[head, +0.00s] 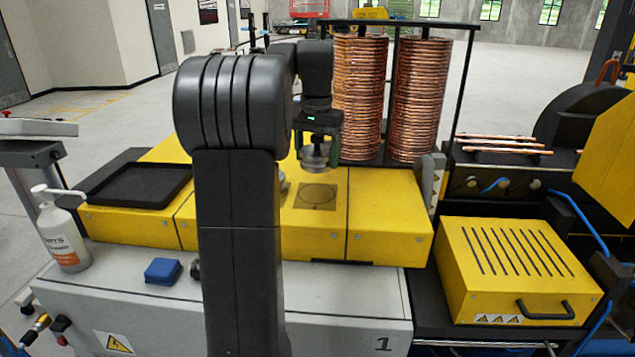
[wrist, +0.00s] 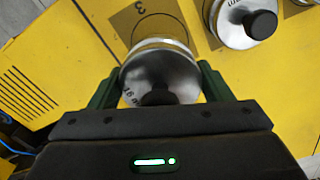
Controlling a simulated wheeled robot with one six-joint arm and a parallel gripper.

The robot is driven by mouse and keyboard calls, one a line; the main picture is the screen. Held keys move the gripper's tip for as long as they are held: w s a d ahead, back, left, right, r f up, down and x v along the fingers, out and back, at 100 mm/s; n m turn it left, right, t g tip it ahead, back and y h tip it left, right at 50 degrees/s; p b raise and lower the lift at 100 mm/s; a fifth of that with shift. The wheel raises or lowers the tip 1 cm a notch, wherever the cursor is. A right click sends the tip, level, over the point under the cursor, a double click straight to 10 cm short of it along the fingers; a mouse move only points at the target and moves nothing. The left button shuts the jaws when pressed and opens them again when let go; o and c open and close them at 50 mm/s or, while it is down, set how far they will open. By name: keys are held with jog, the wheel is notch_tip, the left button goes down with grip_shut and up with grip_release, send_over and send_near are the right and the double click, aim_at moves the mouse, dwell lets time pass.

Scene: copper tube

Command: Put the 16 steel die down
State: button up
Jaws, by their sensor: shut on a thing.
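The 16 steel die (head: 315,157) is a round silver piece with a dark knob, held above the yellow bench top (head: 390,205) in the head view. In the wrist view the steel die (wrist: 160,75) shows a "16 m" marking, partly covered by its knob. My gripper (head: 318,146) is shut on it, with one green finger on each side in the wrist view (wrist: 160,88). A square plate with a circle outline (head: 318,196) lies bare on the bench, below the die in the head view. A plate marked 3 (wrist: 146,17) shows just beyond the die in the wrist view.
A second silver die with a black knob (wrist: 238,30) sits on the bench at the wrist view's upper right. A rack of copper coils (head: 420,100) stands behind. A black tray (head: 135,185) lies left, with a blue block (head: 162,271) and a pump bottle (head: 62,235) in front.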

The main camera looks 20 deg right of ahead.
aim_at(316, 136)
jog(key=shift+f+p, duration=0.35)
jog(key=shift+f, duration=3.25)
jog(key=shift+f, duration=0.15)
jog(key=o, duration=1.7)
jog(key=shift+s, duration=0.1)
jog(key=shift+c, duration=0.2)
notch_tip(316, 136, up, 12)
jog(key=shift+r, duration=0.1)
